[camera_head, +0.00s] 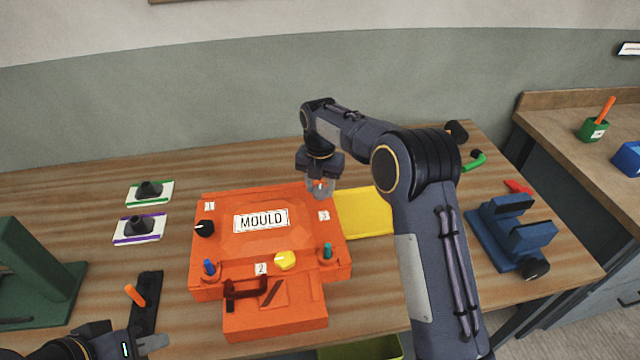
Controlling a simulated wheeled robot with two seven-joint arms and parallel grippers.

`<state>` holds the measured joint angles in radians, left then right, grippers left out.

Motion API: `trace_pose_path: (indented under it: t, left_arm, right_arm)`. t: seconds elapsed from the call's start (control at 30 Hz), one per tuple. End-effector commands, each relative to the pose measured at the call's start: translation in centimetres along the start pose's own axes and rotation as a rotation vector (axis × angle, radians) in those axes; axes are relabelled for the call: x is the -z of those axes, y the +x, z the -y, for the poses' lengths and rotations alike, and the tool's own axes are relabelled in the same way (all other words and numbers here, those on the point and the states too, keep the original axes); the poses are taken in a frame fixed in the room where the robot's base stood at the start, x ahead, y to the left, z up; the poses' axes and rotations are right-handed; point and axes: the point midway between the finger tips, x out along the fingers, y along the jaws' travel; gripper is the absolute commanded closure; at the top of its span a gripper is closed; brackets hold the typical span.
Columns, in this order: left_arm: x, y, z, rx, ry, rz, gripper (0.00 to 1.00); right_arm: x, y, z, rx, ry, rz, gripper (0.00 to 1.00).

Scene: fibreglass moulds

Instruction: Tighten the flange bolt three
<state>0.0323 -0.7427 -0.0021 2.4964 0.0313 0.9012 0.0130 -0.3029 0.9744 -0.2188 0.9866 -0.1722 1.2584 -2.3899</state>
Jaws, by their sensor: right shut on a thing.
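The orange mould (215,262) lies on the wooden bench, with a "MOULD" plate on top and labels 1, 2 and 3. My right gripper (320,188) points down at the mould's back right corner, just behind label 3 (323,215). It is shut on flange bolt three (319,184), a small orange-looking head mostly hidden by the fingers. A black bolt knob (204,228) is by label 1 and a yellow one (285,261) by label 2. My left gripper (150,343) is at the bottom left, partly cut off; its opening is unclear.
Blue (209,267) and teal (327,251) pegs stand on the mould's front corners. A yellow sheet (362,212) lies right of it. A dark holder with an orange handle (135,295) is near my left gripper. A blue vise (512,235) stands at right.

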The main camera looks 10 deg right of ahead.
Motion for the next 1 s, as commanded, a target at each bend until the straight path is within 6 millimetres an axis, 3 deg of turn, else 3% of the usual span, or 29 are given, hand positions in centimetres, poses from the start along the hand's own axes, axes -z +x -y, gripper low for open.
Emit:
trace_pose_path:
  t: [1.0]
  left_arm:
    - [0.7, -1.3, -0.6, 0.000, 0.000, 0.000, 0.78]
  right_arm:
    - [-0.1, -0.2, 0.0, -0.003, 0.961, 0.002, 0.82]
